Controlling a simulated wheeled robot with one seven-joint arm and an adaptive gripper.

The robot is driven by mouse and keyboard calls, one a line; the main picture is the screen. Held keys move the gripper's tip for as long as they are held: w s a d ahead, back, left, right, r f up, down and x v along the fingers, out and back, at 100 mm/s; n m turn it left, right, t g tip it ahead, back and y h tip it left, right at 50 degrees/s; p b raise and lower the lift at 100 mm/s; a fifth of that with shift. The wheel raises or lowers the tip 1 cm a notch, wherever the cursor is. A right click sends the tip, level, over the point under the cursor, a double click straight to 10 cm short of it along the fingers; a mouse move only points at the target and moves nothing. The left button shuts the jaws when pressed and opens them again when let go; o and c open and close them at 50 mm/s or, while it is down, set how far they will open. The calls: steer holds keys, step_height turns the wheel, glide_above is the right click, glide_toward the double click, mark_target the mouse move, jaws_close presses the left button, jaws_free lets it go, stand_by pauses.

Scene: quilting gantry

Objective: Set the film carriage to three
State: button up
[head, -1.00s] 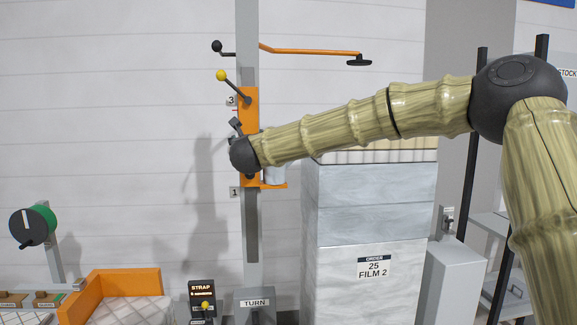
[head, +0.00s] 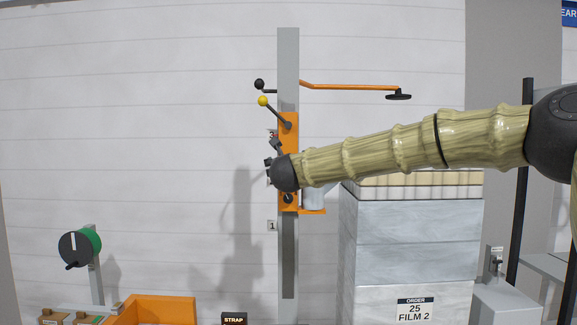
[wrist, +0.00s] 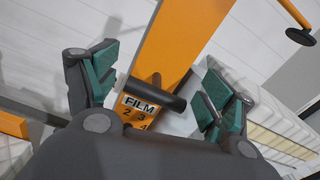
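The orange film carriage (head: 291,122) sits on the grey upright mast (head: 288,60), its upper part level with the 3 mark (head: 272,134) and its bottom above the 1 mark (head: 272,225). A lever with a yellow knob (head: 262,101) sticks up and left from it. My gripper (wrist: 162,75) is in front of the carriage, its fingers spread. A black bar handle (wrist: 155,95) lies crosswise between the fingers; I cannot tell whether they touch it. Behind it is a FILM label (wrist: 138,105) with numbers. My wrist hides the carriage's middle and the mark between 1 and 3.
A wrapped stack (head: 415,245) labelled ORDER 25 FILM 2 stands right of the mast. An orange arm (head: 345,85) with a black disc reaches right above it. A green reel (head: 80,247) and an orange bin (head: 155,308) are at lower left.

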steer(key=shift+f, duration=0.15)
steer(key=shift+s, duration=0.25)
steer(key=s, duration=1.1)
steer(key=shift+s+a, duration=0.2)
steer(key=shift+a, duration=0.15)
